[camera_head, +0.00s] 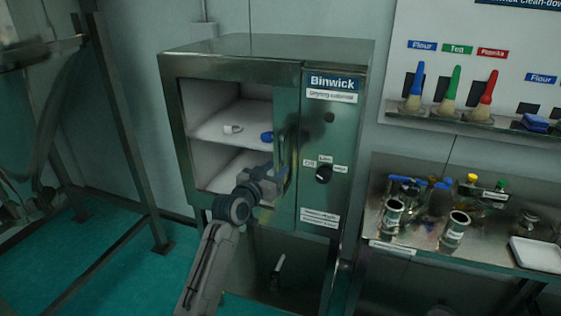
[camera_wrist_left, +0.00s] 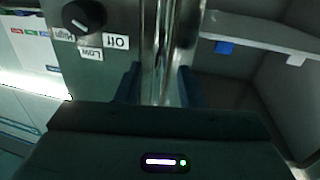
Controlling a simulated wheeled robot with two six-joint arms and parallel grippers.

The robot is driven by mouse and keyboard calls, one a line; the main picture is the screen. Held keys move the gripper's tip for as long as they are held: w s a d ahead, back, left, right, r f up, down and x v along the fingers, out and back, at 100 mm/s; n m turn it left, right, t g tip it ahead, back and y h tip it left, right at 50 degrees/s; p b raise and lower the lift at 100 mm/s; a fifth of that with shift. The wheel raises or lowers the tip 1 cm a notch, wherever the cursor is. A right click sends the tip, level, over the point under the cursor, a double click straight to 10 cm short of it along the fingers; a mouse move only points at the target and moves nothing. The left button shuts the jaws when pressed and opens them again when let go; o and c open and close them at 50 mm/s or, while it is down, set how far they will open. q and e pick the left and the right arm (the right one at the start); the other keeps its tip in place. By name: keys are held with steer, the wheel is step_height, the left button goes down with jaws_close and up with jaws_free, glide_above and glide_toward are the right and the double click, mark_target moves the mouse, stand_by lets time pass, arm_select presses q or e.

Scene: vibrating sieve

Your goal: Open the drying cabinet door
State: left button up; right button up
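The drying cabinet (camera_head: 270,47) is a steel box labelled Binwick, standing against the wall. Its front door has a large clear area on the left, showing white shelves inside. A vertical bar handle (camera_head: 284,160) runs along the door's right side, beside the control panel. My left gripper (camera_head: 276,173) is at the lower part of the handle. In the left wrist view its two blue fingers (camera_wrist_left: 159,87) stand on either side of the shiny handle (camera_wrist_left: 160,40). Whether they press on it is not clear. The door looks closed. My right gripper is not in view.
A dark knob (camera_head: 323,174) sits on the panel right of the handle. A steel bench (camera_head: 470,240) with jars stands at right. A metal frame (camera_head: 120,130) stands at left; floor between is clear.

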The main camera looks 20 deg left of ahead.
mark_target(279, 165)
arm_select(q)
steer(key=shift+p+x, duration=0.3)
steer(key=shift+x, duration=1.55)
jaws_close()
